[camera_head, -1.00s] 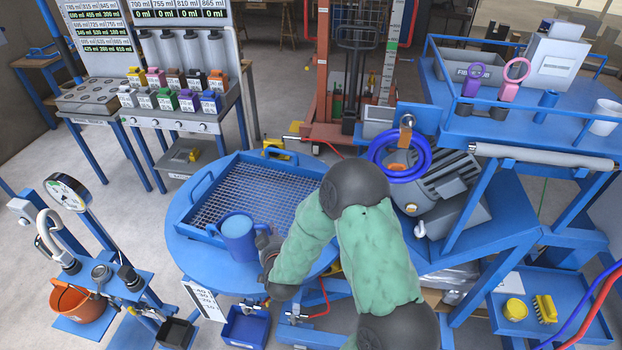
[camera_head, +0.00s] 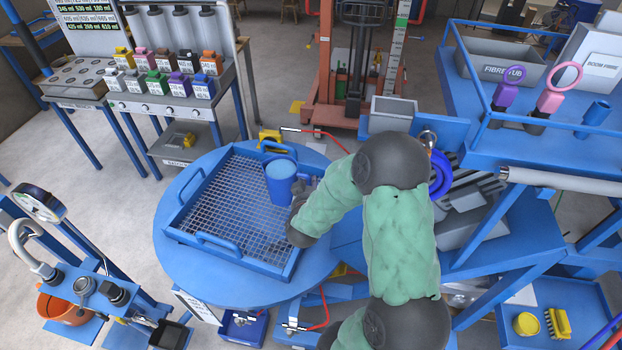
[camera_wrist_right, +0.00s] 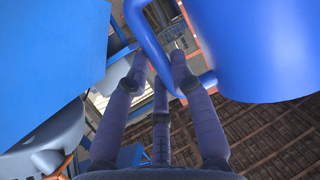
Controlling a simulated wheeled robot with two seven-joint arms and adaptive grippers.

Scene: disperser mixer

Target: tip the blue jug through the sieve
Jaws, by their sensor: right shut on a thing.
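The blue jug (camera_head: 281,184) is upright over the right part of the sieve, a blue-framed tray with a wire mesh (camera_head: 222,205), on the round blue table. I cannot tell whether the jug touches the mesh. My right gripper (camera_head: 304,192) is at the jug's right side, its fingers partly hidden by my wrist. In the right wrist view the fingers (camera_wrist_right: 160,80) close around the jug's handle (camera_wrist_right: 150,42), with the jug's body (camera_wrist_right: 262,45) at the right. My left gripper is not in view.
The round blue table (camera_head: 180,255) has a bare margin in front of the sieve. A rack of small coloured containers (camera_head: 165,75) stands behind at left. A blue hand wheel and motor (camera_head: 465,200) are close to the right of my arm.

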